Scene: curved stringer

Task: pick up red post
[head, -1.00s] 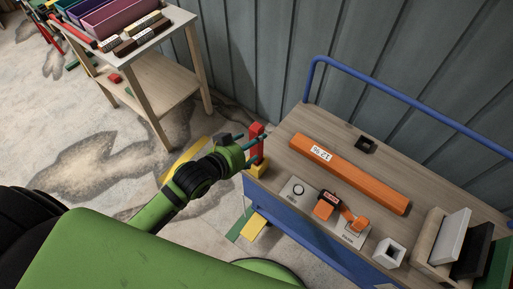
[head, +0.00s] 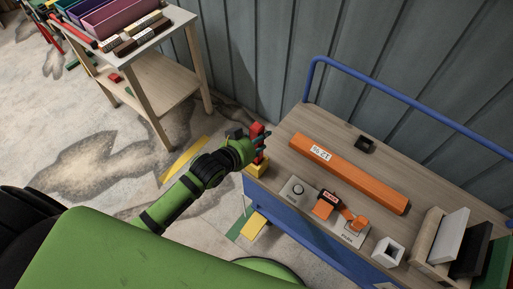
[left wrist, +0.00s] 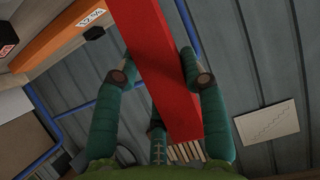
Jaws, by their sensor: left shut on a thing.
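The red post (head: 257,131) stands at the left end of the wooden-topped cart, above a yellow block (head: 257,167). In the left wrist view the red post (left wrist: 160,55) runs between the teal fingers. My left gripper (head: 261,143) is shut on the red post; in the left wrist view its fingers (left wrist: 160,80) close on it from both sides. The gripper hides part of the post in the head view, so I cannot tell whether its foot still touches the yellow block. My right gripper is not in view.
An orange beam (head: 350,174) labelled 12.96 lies on the cart top (head: 300,125). A small black square block (head: 366,145), a plate with orange parts (head: 325,210), a white hollow block (head: 388,252) and upright boards (head: 452,236) are also there. A blue rail (head: 400,84) runs behind.

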